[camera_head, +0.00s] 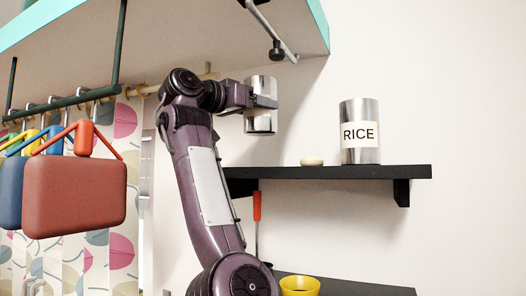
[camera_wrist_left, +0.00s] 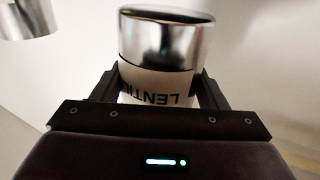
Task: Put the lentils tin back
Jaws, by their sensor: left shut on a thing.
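The lentils tin (camera_head: 260,122) is a silver cylinder with a pale label, held upright in the head view above the left part of the black wall shelf (camera_head: 330,172). My left gripper (camera_head: 264,102) is shut around its middle. In the left wrist view the tin (camera_wrist_left: 160,45) sits between both fingers of the gripper (camera_wrist_left: 160,90), with part of the word LENTILS readable upside down. Whether the tin's base is over the shelf or in front of it is hard to tell. My right gripper is not in view.
A silver RICE tin (camera_head: 360,133) stands on the shelf, with a small cream round object (camera_head: 312,162) to its left. A turquoise-edged overhang (camera_head: 328,30) is above. Red bag (camera_head: 75,195) hangs at left. A yellow bowl (camera_head: 299,286) sits below. The shelf's right end is clear.

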